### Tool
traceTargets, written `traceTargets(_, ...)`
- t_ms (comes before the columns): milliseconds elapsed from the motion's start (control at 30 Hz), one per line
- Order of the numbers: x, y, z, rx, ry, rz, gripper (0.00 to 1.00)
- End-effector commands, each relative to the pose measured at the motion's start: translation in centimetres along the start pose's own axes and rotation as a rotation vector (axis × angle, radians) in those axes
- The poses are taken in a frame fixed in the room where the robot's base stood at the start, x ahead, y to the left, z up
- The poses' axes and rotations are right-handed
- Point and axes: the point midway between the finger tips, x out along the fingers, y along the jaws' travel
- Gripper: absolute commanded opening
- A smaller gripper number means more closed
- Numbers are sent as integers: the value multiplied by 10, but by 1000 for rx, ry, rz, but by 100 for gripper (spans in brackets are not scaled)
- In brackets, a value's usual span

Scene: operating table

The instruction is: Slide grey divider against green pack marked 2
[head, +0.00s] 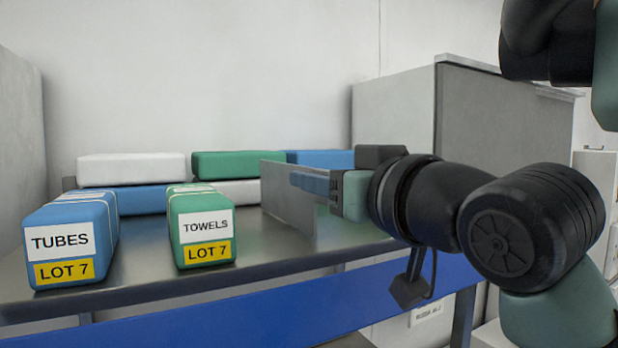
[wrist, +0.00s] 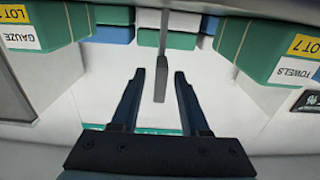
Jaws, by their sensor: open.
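The grey divider (head: 285,195) stands upright on the steel shelf, right of the green TOWELS pack (head: 205,228), with a gap between them. In the wrist view the divider (wrist: 163,55) shows edge-on, and its near end reaches between my fingertips. My gripper (head: 308,183) is open; in the wrist view a finger (wrist: 159,74) stands on each side of the divider, apart from it. The TOWELS pack (wrist: 285,50) reads LOT 7. A green GAUZE pack (wrist: 50,22) is on the other side; its lot number is cut off. No 2 is clearly readable.
A blue TUBES pack (head: 72,240), LOT 7, stands at the left. White, blue and green packs (head: 238,165) are stacked along the back. Bare shelf (head: 150,262) lies between the front packs. A grey cabinet (head: 400,110) stands behind my arm.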

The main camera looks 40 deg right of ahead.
Motion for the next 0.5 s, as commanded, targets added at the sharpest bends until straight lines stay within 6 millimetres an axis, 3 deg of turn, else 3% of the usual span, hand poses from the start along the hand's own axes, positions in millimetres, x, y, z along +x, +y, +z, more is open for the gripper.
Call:
traceTargets(300,-1,0,0,-1,0,0,45)
traceTargets(500,-1,0,0,-1,0,1,9)
